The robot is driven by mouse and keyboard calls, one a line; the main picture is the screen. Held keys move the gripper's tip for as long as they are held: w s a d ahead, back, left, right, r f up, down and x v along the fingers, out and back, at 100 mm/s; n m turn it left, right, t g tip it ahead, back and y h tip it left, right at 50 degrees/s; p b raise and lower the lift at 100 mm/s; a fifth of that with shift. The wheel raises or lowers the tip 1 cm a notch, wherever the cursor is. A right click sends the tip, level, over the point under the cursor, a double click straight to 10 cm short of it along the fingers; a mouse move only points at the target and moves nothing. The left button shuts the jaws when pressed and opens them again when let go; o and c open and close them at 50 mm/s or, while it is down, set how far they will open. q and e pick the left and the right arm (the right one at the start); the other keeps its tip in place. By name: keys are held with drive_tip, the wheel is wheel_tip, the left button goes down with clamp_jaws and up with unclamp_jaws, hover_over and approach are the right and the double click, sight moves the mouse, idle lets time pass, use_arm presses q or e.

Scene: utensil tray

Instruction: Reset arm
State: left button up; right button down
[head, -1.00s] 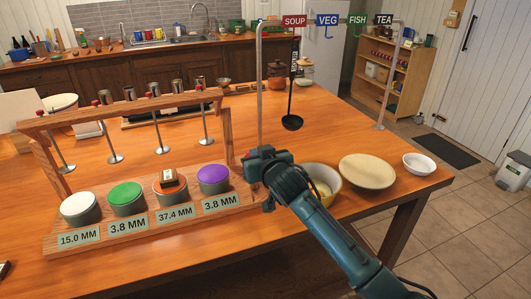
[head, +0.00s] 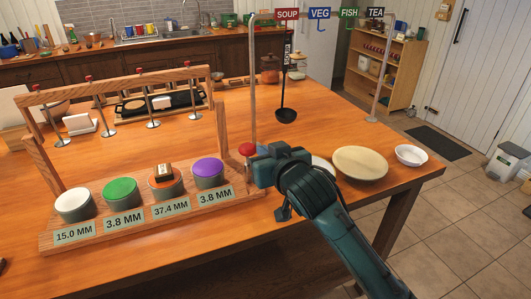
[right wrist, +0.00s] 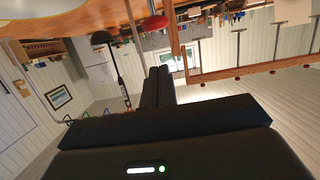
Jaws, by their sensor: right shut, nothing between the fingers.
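My right gripper (head: 270,168) is above the table's front part, at the right end of the wooden stand (head: 150,228). It is shut and empty; the right wrist view shows its two dark fingers (right wrist: 158,82) together. The arm comes in from the lower right and covers part of a bowl (head: 322,166). A small red knob-like object (head: 247,148) shows just beyond the gripper, and also in the right wrist view (right wrist: 155,23). I cannot tell whether the two touch. My left gripper is not in view.
The stand holds white (head: 74,202), green (head: 121,189), orange (head: 164,184) and purple (head: 208,169) topped cylinders; a small block (head: 164,171) sits on the orange one. A ladle (head: 286,113) hangs from the hook rack (head: 254,85). A plate (head: 360,163) and white bowl (head: 411,155) lie right.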

idle(0.4)
drive_tip(key=shift+g, duration=0.7)
drive_tip(key=s+f, duration=0.1)
drive_tip(key=f, duration=0.2)
drive_tip(key=s+d+f, duration=0.1)
drive_tip(key=s+f, duration=0.1)
drive_tip(key=f, duration=0.2)
drive_tip(key=s+d+f, duration=0.1)
drive_tip(key=f, duration=0.3)
drive_tip(key=shift+s+d, duration=0.1)
drive_tip(key=shift+s, duration=0.2)
drive_tip(key=s+d+f+g, duration=0.1)
drive_tip(key=s+d+f, duration=0.2)
drive_tip(key=s+f, duration=0.3)
drive_tip(key=s+d+f+g+h, duration=0.1)
drive_tip(key=s+d+f, duration=0.2)
drive_tip(key=s+f, duration=0.4)
drive_tip(key=s+d+f+m+g+h, duration=0.1)
drive_tip(key=s+d+f, duration=0.2)
drive_tip(key=s+f, duration=0.4)
drive_tip(key=s, duration=0.3)
drive_tip(key=shift+s, duration=0.15)
drive_tip(key=shift+a+f, duration=0.1)
